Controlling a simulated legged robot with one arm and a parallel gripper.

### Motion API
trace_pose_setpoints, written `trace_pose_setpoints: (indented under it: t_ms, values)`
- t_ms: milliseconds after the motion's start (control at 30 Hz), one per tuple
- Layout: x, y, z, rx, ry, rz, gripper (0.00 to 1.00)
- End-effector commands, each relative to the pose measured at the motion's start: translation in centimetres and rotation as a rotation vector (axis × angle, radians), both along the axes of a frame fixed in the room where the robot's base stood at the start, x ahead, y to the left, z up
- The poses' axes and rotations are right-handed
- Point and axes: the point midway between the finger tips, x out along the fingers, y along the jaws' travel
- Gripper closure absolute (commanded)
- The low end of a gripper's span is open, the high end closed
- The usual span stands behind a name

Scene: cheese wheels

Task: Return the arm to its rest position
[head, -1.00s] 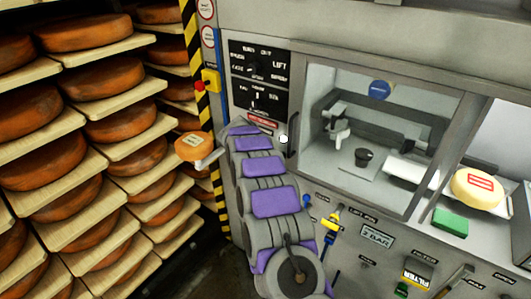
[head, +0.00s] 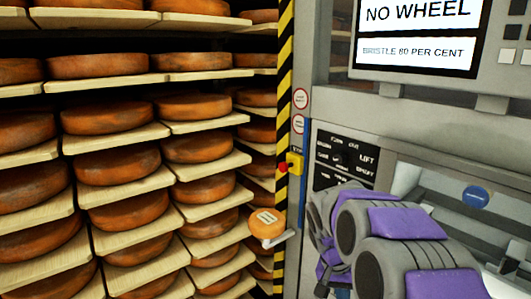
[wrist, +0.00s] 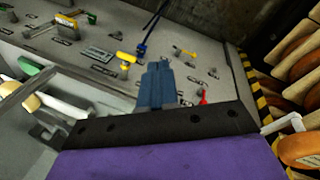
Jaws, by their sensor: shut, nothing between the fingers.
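My arm, with purple and grey links, fills the lower right of the head view in front of the machine. My gripper (wrist: 158,66) shows in the wrist view as two blue-grey fingers pressed together with nothing between them. Its fingertips point toward the machine's grey panel (wrist: 100,35) and appear apart from it. In the head view I cannot make out the fingers.
Racks of orange cheese wheels (head: 115,112) on boards stand at left. A striped post (head: 285,75) carries a red-and-yellow switch (head: 292,164). A screen (head: 417,25) reads "NO WHEEL".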

Motion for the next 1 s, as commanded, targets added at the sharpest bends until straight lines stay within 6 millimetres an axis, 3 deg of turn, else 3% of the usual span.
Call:
trace_pose_setpoints:
  t_ms: [33,333,700,800,1000]
  values:
    - [-1.9,0.1,0.8,0.018,0.009,0.024,1.00]
    - [-12.1,1.5,2.9,0.119,0.071,0.175,1.00]
    - [-24.9,4.0,2.7,0.232,0.127,0.323,1.00]
    - [-27.8,4.3,2.2,0.262,0.136,0.352,1.00]
    - [-31.0,4.8,1.4,0.300,0.144,0.384,1.00]
